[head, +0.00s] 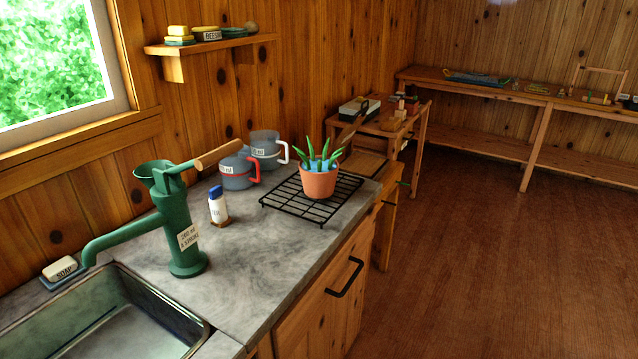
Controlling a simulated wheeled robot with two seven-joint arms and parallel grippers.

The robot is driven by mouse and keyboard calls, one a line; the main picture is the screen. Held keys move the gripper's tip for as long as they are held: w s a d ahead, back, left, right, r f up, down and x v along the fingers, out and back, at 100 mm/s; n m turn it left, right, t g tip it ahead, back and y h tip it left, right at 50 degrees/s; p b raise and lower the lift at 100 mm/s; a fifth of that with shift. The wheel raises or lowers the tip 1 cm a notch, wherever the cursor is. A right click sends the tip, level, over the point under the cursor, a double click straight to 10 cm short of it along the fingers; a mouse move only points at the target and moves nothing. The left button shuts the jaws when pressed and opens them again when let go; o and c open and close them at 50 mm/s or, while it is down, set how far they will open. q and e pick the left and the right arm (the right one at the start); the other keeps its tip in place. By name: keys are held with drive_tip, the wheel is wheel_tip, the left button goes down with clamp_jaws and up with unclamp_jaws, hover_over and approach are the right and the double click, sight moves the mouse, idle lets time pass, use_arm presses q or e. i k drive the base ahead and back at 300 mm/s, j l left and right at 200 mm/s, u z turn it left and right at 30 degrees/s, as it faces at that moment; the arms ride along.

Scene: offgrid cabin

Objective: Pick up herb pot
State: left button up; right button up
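The herb pot (318,183) is a terracotta pot with pointed green leaves and something blue inside its rim. It stands upright on a black wire rack (277,202) on the grey counter, near the counter's right end. Neither of my grippers shows in the head view, and nothing is touching the pot apart from the rack under it.
Two measuring jugs, one with a red handle (237,172) and one with a white handle (266,147), stand left of the rack. A small blue-capped bottle (217,206), a green hand pump (180,225) and a sink (120,320) are further left. The front counter (262,262) is clear.

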sight(318, 173)
drive_tip(key=i+l+u, duration=0.1)
drive_tip(key=u, duration=0.4)
drive_tip(key=i+l+u, duration=0.25)
drive_tip(key=l+u, duration=0.2)
drive_tip(key=l, duration=0.25)
drive_tip(key=i+l, duration=0.15)
drive_tip(key=l, duration=0.25)
drive_tip(key=i+l+u, duration=0.1)
drive_tip(key=l, duration=0.3)
drive_tip(key=i+l, duration=0.15)
drive_tip(key=l, duration=0.2)
drive_tip(key=i+l, duration=0.1)
drive_tip(key=l, duration=0.3)
drive_tip(key=i+l+u, duration=0.1)
drive_tip(key=l, duration=0.3)
drive_tip(key=i+l, duration=0.15)
drive_tip(key=l, duration=0.3)
drive_tip(key=i+l+u, duration=0.1)
drive_tip(key=l, duration=0.3)
